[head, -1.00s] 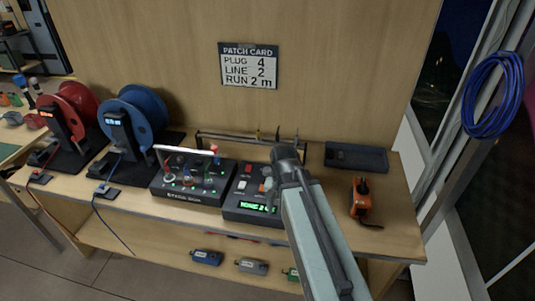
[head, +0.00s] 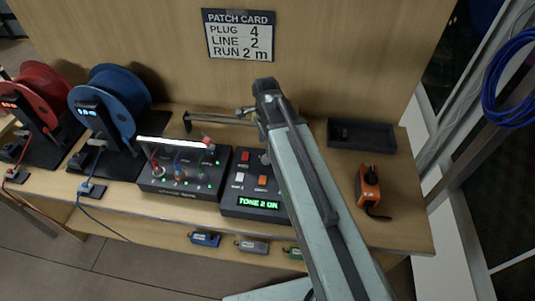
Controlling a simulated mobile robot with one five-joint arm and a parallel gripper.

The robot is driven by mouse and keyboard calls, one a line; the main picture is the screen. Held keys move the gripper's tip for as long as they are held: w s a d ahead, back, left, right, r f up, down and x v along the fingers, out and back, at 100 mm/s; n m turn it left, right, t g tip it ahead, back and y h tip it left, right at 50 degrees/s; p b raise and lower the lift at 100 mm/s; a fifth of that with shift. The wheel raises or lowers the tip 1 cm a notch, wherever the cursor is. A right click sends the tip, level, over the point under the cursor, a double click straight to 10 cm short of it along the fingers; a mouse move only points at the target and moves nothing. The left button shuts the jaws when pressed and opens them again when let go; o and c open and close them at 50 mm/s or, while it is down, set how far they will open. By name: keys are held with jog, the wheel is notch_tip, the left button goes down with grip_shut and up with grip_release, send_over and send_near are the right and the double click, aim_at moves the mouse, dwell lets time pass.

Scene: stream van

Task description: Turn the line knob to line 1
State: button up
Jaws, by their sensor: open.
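The tone box (head: 234,205) is a dark box on the bench with a green display (head: 259,204) reading "TONE 2 ON". Its top carries a red button (head: 244,156), a white button (head: 239,177) and an orange button (head: 263,181). A round dark shape (head: 265,157), perhaps the line knob, shows partly at the arm's left edge; its pointer cannot be read. My arm covers the box's right side. My gripper (head: 262,126) is at the arm's far end, above the back of the box; its fingers are mostly hidden and seem to hold nothing.
A patch card (head: 238,36) reads plug 4, line 2, run 2 m. Left of the tone box stand a box with colored plugs (head: 180,186), a blue reel (head: 118,98) and a red reel (head: 40,90). A dark tray (head: 361,135) and an orange device (head: 369,186) lie right.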

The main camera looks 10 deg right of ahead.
aim_at(266, 158)
notch_tip(266, 158, down, 7)
jog(key=b, duration=0.6)
jog(key=shift+r, duration=0.1)
jog(key=shift+s, duration=0.1)
